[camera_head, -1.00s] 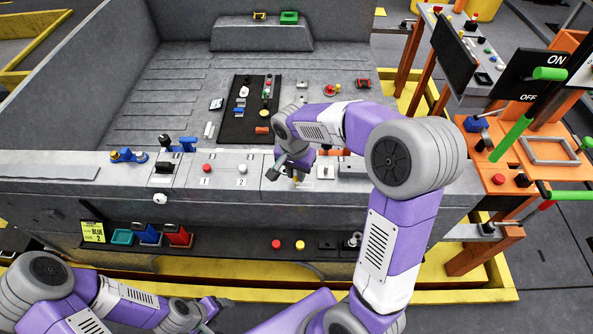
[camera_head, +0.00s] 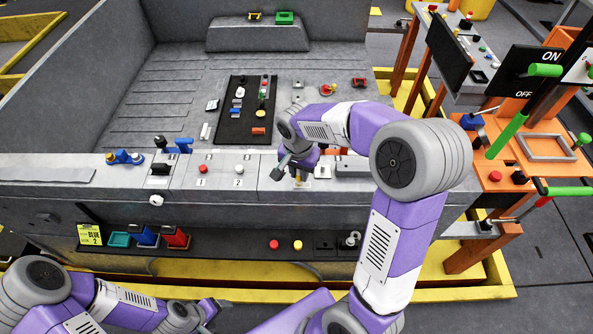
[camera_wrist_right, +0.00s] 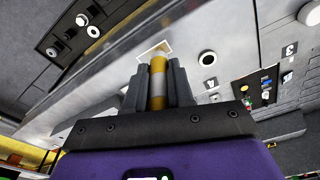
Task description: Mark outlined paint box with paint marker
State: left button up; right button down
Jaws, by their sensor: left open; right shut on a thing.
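My right gripper (camera_wrist_right: 158,88) is shut on the paint marker (camera_wrist_right: 157,84), a white and yellow cylinder between its fingers. The outlined paint box (camera_wrist_right: 154,51), a thin white outline on the grey panel, shows just beyond the marker's far end. I cannot tell whether the tip touches the panel. In the head view my right gripper (camera_head: 292,172) is low over the front ledge, and its arm hides part of the surface there. My left gripper (camera_head: 222,304) is open and empty at the bottom, in front of the carrier.
The ledge (camera_head: 120,178) carries a red button (camera_head: 203,169), a white button (camera_head: 239,169) and a blue valve (camera_head: 124,157). Blue and red bins (camera_head: 176,238) stand on the lower shelf. An orange table (camera_head: 495,180) stands at the right.

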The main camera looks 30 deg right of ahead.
jog(key=shift+s+d, duration=0.1)
jog(key=shift+d, duration=0.05)
jog(key=shift+s+d, duration=0.35)
jog(key=shift+d, duration=0.25)
jog(key=shift+d, duration=0.1)
jog(key=shift+s+d, duration=0.45)
jog(key=shift+d, duration=0.15)
jog(key=shift+w+a, duration=0.1)
jog(key=shift+a, duration=0.05)
jog(key=shift+w+a, duration=0.4)
jog(key=shift+a, duration=0.2)
jog(key=shift+a, duration=0.1)
jog(key=shift+w+a, duration=0.4)
jog(key=shift+a, duration=0.25)
jog(key=shift+a, duration=0.1)
